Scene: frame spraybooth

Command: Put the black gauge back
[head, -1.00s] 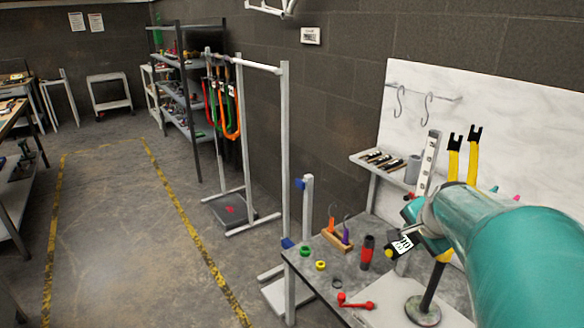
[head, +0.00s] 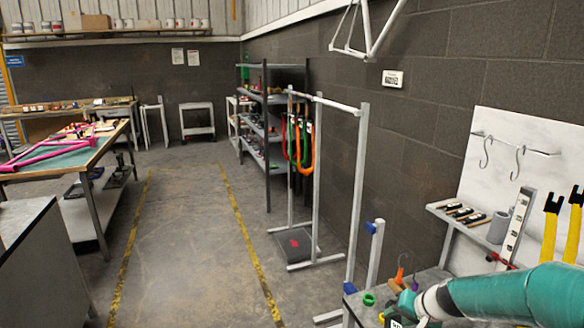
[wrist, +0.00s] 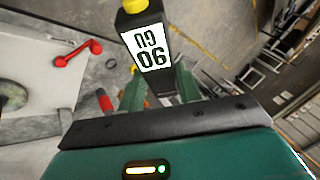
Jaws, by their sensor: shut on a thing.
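My gripper (wrist: 160,88) is shut on a black gauge (wrist: 131,20) in the wrist view. The gauge has a yellow end and a white label with dark characters that look upside down; one green finger is on each side of it. In the head view my gripper (head: 408,304) is low at the right, by the near bench, and only a bit of white label (head: 396,323) shows at the bottom edge. Several black pieces with pale labels (head: 462,213) lie on a small shelf (head: 443,211) against the white board.
A grey cylinder (head: 498,227) and an upright white strip (head: 516,222) stand by the shelf. A tall white rack (head: 355,190) stands left of the bench. The marked floor lane is clear.

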